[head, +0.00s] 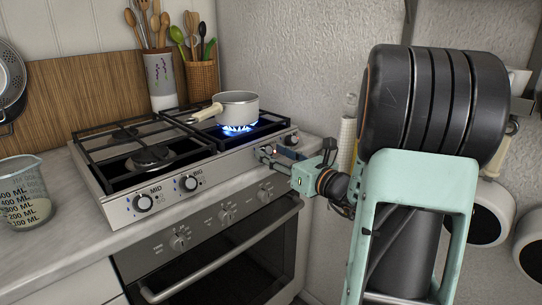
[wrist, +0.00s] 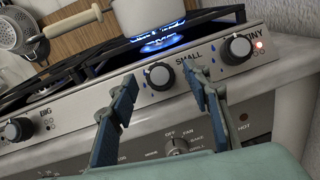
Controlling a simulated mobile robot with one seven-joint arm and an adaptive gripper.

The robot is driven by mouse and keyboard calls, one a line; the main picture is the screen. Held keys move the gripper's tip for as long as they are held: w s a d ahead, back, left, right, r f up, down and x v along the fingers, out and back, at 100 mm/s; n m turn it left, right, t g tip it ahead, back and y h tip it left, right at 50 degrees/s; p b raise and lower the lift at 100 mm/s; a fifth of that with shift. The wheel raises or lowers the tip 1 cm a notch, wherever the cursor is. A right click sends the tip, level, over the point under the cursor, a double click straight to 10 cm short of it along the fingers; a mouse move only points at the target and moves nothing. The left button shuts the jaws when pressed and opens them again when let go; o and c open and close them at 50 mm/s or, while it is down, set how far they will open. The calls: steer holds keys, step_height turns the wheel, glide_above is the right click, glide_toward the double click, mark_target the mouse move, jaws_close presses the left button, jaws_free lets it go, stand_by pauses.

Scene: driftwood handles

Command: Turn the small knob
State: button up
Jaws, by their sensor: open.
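The tiny knob (wrist: 236,48) is close on the right, with a red light beside it. The big knob (wrist: 18,129) is to the left. A pot (head: 236,104) stands over a lit blue flame (head: 238,128). Oven dials (wrist: 176,146) lie below. A measuring jug (head: 24,192) stands on the left counter.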

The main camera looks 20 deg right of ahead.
steer(key=shift+w+a, duration=0.15)
steer(key=shift+w, duration=0.4)
steer(key=c, duration=1.2)
steer(key=shift+o, duration=0.2)
steer(key=shift+n+y, duration=0.3)
steer(key=n+y+b, duration=0.1)
steer(key=n+b, duration=0.1)
steer(key=n, duration=0.1)
steer(key=shift+f+g+y, duration=0.1)
steer(key=shift+g+y, duration=0.3)
steer(key=shift+d+n+g+y+b, duration=0.25)
steer(key=shift+n+g+y, duration=0.4)
steer(key=shift+n, duration=1.1)
steer(key=shift+n+g+y+b, duration=0.4)
steer(key=shift+n+y, duration=0.45)
steer(key=shift+n, duration=0.9)
